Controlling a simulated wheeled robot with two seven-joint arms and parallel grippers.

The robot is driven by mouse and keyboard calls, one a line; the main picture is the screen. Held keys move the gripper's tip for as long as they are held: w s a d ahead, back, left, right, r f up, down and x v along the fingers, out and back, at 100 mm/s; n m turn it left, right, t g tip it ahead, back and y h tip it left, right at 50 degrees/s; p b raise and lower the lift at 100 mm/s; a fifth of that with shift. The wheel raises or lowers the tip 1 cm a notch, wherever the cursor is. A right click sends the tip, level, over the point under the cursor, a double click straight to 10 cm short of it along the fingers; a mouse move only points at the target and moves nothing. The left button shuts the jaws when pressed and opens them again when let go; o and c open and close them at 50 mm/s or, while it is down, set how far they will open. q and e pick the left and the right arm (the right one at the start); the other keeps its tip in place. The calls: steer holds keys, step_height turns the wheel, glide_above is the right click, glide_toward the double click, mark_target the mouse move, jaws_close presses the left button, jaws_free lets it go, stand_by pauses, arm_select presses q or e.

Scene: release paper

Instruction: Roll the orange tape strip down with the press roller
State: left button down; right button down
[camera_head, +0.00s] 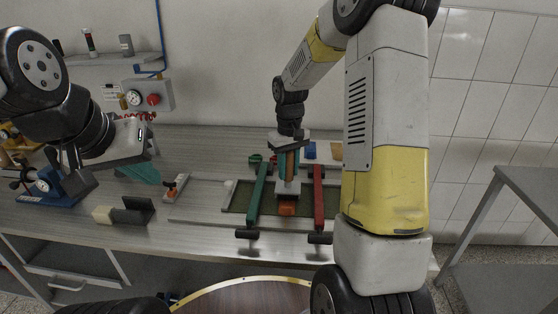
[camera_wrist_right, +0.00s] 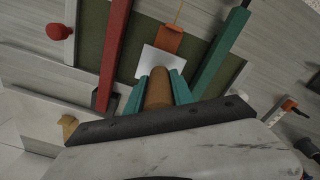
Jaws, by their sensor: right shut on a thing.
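The orange tape strip (camera_head: 287,209) lies on the dark green panel between the green and red bars. It also shows in the right wrist view (camera_wrist_right: 169,40). The press roller has a brown handle (camera_wrist_right: 158,88) and a white end piece (camera_wrist_right: 160,63). My right gripper (camera_head: 289,166) is shut on the handle, with a teal finger on each side. The white end piece is at the edge of the strip and overlaps it in the wrist view; whether it presses is unclear. My left gripper (camera_head: 143,173) hangs at the left, away from the strip; its finger gap cannot be seen.
A green bar (camera_head: 257,200) and a red bar (camera_head: 319,200) flank the strip closely. A small orange-handled tool (camera_head: 174,187) and a dark-and-cream block (camera_head: 126,215) lie left. A blue vise-like device (camera_head: 62,190) stands further left. The bench front edge is near.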

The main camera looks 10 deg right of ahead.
steer(key=shift+w+d+f, duration=0.1)
steer(key=shift+w+d, duration=0.05)
steer(key=shift+w, duration=0.4)
steer(key=shift+w+d, duration=0.15)
steer(key=shift+w, duration=0.45)
steer(key=shift+w+d, duration=0.2)
steer(key=shift+w, duration=0.3)
steer(key=shift+w+d, duration=0.15)
steer(key=shift+w, duration=0.3)
steer(key=shift+w+d, duration=0.2)
steer(key=shift+w, duration=0.5)
steer(key=shift+s, duration=0.1)
